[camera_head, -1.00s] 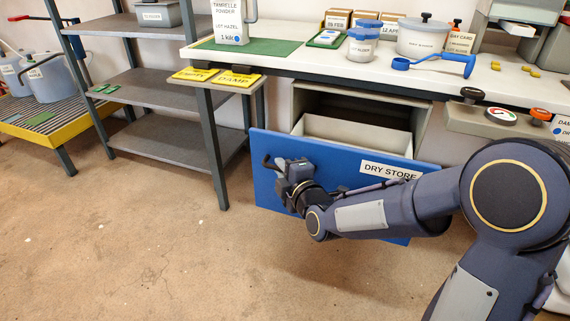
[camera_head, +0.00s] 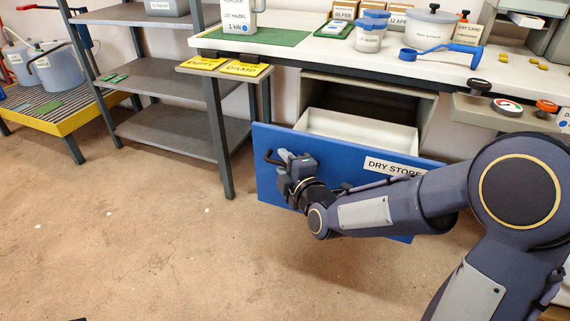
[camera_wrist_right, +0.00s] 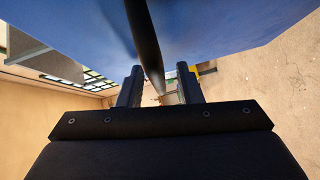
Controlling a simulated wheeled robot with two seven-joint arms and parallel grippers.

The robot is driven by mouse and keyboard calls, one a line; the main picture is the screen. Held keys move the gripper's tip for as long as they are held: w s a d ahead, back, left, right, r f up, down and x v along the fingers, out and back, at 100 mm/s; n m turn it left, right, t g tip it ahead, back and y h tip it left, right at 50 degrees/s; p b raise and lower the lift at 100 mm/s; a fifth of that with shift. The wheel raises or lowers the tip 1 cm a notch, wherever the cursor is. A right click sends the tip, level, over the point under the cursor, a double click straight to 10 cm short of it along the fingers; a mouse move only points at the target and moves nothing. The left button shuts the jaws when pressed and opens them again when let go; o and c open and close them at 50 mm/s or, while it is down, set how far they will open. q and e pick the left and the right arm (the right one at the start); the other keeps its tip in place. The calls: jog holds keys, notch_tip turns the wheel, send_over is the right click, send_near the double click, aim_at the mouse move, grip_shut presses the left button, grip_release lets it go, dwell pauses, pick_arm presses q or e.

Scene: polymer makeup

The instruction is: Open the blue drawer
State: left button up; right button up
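The blue drawer (camera_head: 335,165), labelled "DRY STORE", stands pulled out under the bench, its pale inside (camera_head: 350,130) showing behind the front. My right gripper (camera_head: 287,165) is at the left part of the front, at the dark handle (camera_head: 270,157), whose end sticks out to the left of it. In the right wrist view the handle bar (camera_wrist_right: 146,40) passes between the two fingers of my right gripper (camera_wrist_right: 160,82). The fingers are close together about it, with a narrow gap visible on one side. My left gripper is not in view.
The bench (camera_head: 305,55) above the drawer carries a jug, tubs, a pot and a blue-handled tool. A grey shelf rack (camera_head: 160,85) stands to the left, with a yellow-edged stand (camera_head: 70,122) beyond it. The floor (camera_head: 130,225) before the drawer and to its left is clear.

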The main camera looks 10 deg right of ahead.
jog(key=p+v, duration=0.2)
jog(key=v, duration=0.6)
dwell(0.4)
jog(key=s+d+f+m+g+p, duration=0.1)
jog(key=s+d+m+g, duration=0.3)
jog(key=s+m, duration=0.7)
jog(key=s+d+f+m+g+p, duration=0.1)
jog(key=s+d+m+g, duration=0.1)
jog(key=s+m+g, duration=0.65)
jog(key=s+r+t+p, duration=0.1)
jog(key=r+p, duration=1.3)
jog(key=s+r+t+p, duration=0.1)
jog(key=s+r+p, duration=0.1)
jog(key=r+p, duration=1.3)
jog(key=shift+s+r+m, duration=0.25)
jog(key=shift+s+m, duration=0.05)
jog(key=shift+m, duration=0.05)
